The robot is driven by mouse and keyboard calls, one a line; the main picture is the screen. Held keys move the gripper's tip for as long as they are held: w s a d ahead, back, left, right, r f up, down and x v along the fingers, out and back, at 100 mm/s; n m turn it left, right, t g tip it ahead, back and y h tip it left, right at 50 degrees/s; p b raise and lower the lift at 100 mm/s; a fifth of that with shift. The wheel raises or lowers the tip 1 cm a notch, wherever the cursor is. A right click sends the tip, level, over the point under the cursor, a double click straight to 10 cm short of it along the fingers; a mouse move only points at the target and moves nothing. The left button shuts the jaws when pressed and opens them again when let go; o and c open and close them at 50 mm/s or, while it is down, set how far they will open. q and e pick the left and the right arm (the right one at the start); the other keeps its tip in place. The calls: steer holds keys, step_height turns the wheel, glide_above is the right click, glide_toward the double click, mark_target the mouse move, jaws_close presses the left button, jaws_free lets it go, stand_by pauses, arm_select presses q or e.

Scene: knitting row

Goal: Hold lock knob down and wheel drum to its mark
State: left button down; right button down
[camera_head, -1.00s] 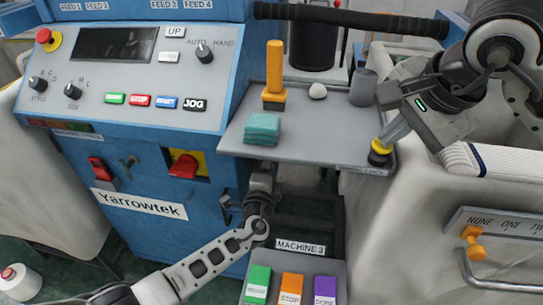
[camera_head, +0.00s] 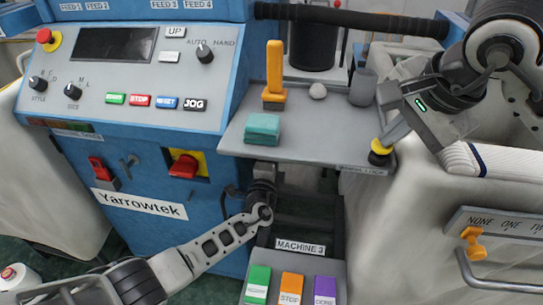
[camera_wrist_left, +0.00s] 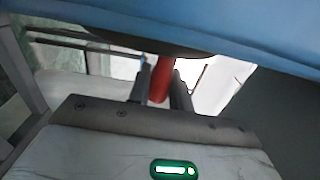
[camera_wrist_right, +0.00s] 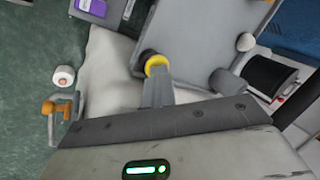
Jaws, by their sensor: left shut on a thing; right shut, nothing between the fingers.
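The lock knob (camera_head: 380,148), yellow on top with a black base, stands at the right front corner of the grey shelf (camera_head: 330,125). My right gripper (camera_head: 388,134) is shut with nothing between its fingers, its tips at the knob's top. In the right wrist view the tips meet the yellow knob (camera_wrist_right: 155,62). My left gripper (camera_wrist_left: 160,70) is shut on a red handle (camera_wrist_left: 159,90) below a blue edge. In the head view the left gripper is hidden under the shelf. I cannot make out the drum or its mark.
A teal block (camera_head: 262,129), an orange upright tool (camera_head: 274,75), a white ball (camera_head: 318,91) and a grey cup (camera_head: 363,88) stand on the shelf. The blue machine panel (camera_head: 150,95) is at left. Coloured buttons (camera_head: 290,288) sit below.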

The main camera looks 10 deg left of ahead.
arm_select(q)
steer(key=shift+s+f, duration=0.1)
steer(key=shift+f, duration=0.65)
arm_select(e)
steer(key=shift+s+f, duration=0.1)
steer(key=shift+f, duration=0.15)
arm_select(q)
steer(key=c, duration=1.3)
jaws_free()
steer(key=s, duration=1.2)
steer(key=shift+f, duration=0.15)
steer(key=s, duration=1.2)
steer(key=shift+s+f, duration=0.1)
steer(key=shift+f, duration=0.15)
